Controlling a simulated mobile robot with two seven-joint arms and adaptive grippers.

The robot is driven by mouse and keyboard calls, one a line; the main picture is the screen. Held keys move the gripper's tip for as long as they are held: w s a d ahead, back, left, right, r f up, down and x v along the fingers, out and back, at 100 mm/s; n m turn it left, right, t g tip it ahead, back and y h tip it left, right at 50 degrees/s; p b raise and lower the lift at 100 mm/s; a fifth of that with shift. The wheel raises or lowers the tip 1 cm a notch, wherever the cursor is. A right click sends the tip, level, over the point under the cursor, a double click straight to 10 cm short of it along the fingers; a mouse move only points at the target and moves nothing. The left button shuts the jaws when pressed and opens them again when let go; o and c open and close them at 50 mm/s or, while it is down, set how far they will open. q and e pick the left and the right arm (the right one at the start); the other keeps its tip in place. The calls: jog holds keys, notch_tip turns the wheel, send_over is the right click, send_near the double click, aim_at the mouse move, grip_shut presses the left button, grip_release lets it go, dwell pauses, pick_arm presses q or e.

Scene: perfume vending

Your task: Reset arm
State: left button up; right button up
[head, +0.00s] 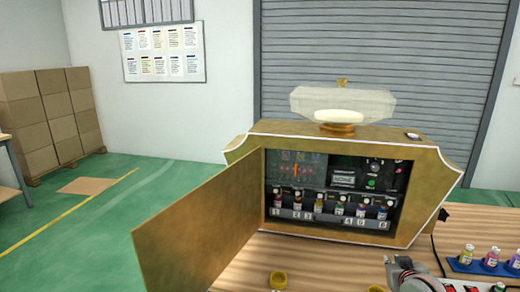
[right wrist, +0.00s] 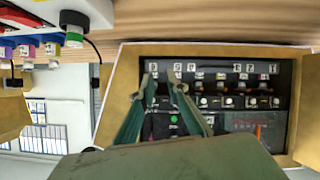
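My right gripper (head: 398,263) is low at the right of the head view, over the wooden table in front of the vending machine. In the right wrist view the fingers of the right gripper (right wrist: 165,76) are apart with nothing seen between them. They point toward the open machine, which appears upside down there. The golden vending machine (head: 420,148) stands on the table, and its door (head: 195,225) hangs wide open to the left. Several small perfume bottles stand in a row inside, above number labels. My left gripper is not in view.
Several bottles stand on a blue rack (head: 484,267) at the right. A clear case with a white piece (head: 341,116) sits on the machine. Stacked boxes (head: 40,115) stand far left; green floor is open.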

jog(key=s+a+f+n+y, duration=0.1)
jog(key=s+a+f+n, duration=0.1)
jog(key=s+a+f, duration=0.45)
jog(key=s+a+f+n+y, duration=0.15)
jog(key=s+a+f, duration=0.25)
jog(key=s+f, duration=0.4)
jog(key=s+a+f+y, duration=0.1)
jog(key=s+a, duration=0.5)
jog(key=s, duration=0.4)
jog(key=s+a+f+n+g+y, duration=0.1)
jog(key=s+a+f+y, duration=0.1)
jog(key=s+a, duration=0.4)
jog(key=s, duration=0.4)
jog(key=shift+s, duration=0.15)
jog(key=shift+d+f+y, duration=0.1)
jog(key=shift+y, duration=0.15)
